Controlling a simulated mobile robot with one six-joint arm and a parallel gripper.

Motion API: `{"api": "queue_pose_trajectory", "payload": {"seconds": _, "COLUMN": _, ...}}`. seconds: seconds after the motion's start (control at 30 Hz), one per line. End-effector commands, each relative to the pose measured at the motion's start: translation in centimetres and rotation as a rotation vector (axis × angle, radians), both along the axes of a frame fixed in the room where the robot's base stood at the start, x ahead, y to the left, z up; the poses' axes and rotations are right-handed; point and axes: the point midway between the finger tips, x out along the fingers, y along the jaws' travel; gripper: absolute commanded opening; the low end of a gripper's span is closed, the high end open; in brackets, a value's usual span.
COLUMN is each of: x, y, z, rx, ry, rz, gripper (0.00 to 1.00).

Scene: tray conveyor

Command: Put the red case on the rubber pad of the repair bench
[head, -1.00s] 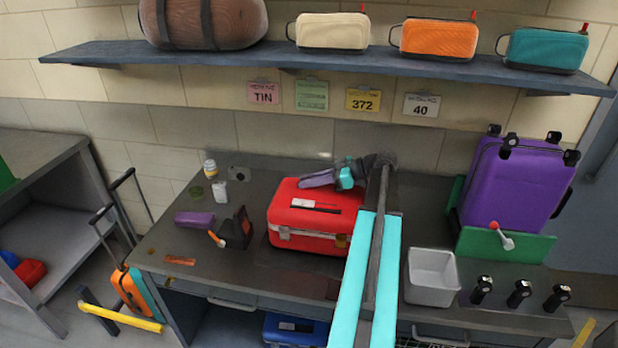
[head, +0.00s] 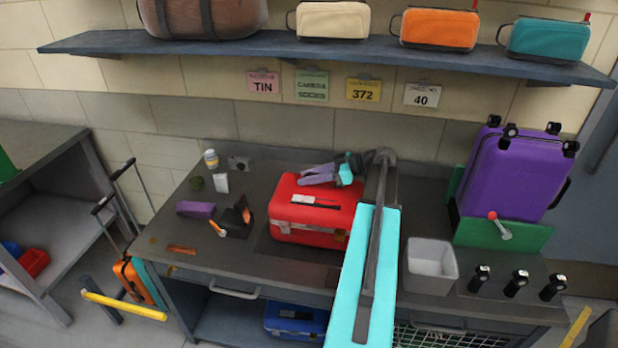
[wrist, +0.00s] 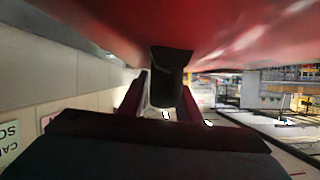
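The red case (head: 300,229) lies flat on the repair bench (head: 215,258), its lid up with a white label and a black strip on it. A darker flat patch, apparently the rubber pad (head: 305,264), shows under and in front of it. My gripper (head: 318,174) is over the case's back top edge, pointing left, its two lavender fingers apart. In the wrist view a red surface (wrist: 100,20) fills the top, very close, with a black block beside it; I cannot tell whether anything touches. The fingers (wrist: 160,100) show a gap between them.
A white bin (head: 431,268) stands right of my arm. A purple block (head: 196,209) and small tools lie left of the case. A shelf (head: 330,52) with cases hangs above.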

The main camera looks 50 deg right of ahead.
Motion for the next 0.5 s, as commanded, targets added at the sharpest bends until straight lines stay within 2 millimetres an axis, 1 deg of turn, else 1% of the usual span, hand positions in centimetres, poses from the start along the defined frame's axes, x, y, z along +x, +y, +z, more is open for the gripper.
{"api": "queue_pose_trajectory", "payload": {"seconds": 0.4, "x": -0.01, "y": -0.01, "z": 0.24, "rx": 0.000, "ry": 0.000, "rz": 0.000, "gripper": 0.30}}
{"api": "queue_pose_trajectory", "payload": {"seconds": 0.5, "x": -0.52, "y": -0.45, "z": 0.27, "rx": -0.002, "ry": -0.001, "rz": -0.001, "gripper": 0.30}}
